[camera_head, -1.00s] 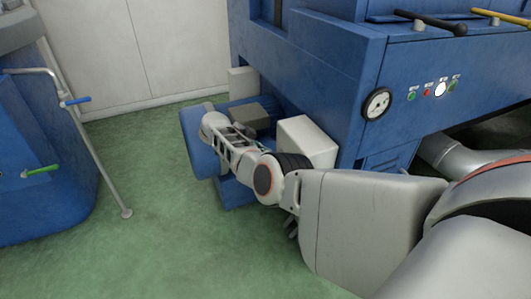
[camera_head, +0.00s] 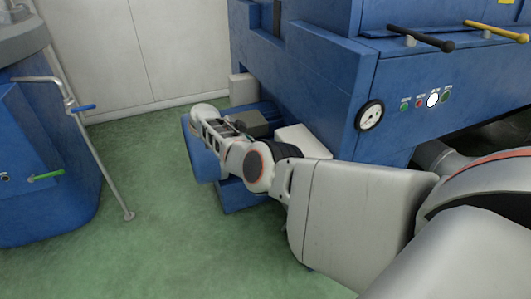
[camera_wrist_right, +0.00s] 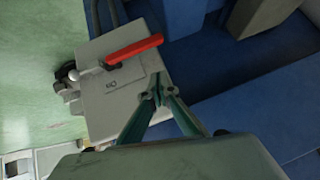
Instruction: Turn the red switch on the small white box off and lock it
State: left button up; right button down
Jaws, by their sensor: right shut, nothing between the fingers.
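In the right wrist view, the small white box (camera_wrist_right: 97,115) shows its grey-white face with a dark marking. The red switch (camera_wrist_right: 134,49) is a bar lying slantwise across that face near its upper edge. A metal fitting with a round part (camera_wrist_right: 67,80) sticks out from the box's left side. My right gripper (camera_wrist_right: 158,93) has its teal fingers together and empty, over the box's right part, below the red switch's right end. I cannot tell whether they touch the box. My left gripper is not in view.
The blue machine (camera_head: 308,95) with a gauge (camera_head: 369,115) and buttons stands at the right. A white housing (camera_head: 302,138) shows behind my right arm. A blue vessel with a metal pipe (camera_head: 98,160) stands at the left. Green floor between them is clear.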

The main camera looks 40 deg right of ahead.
jog(key=v, duration=0.6)
jog(key=shift+w+a, duration=0.3)
jog(key=shift+w, duration=0.05)
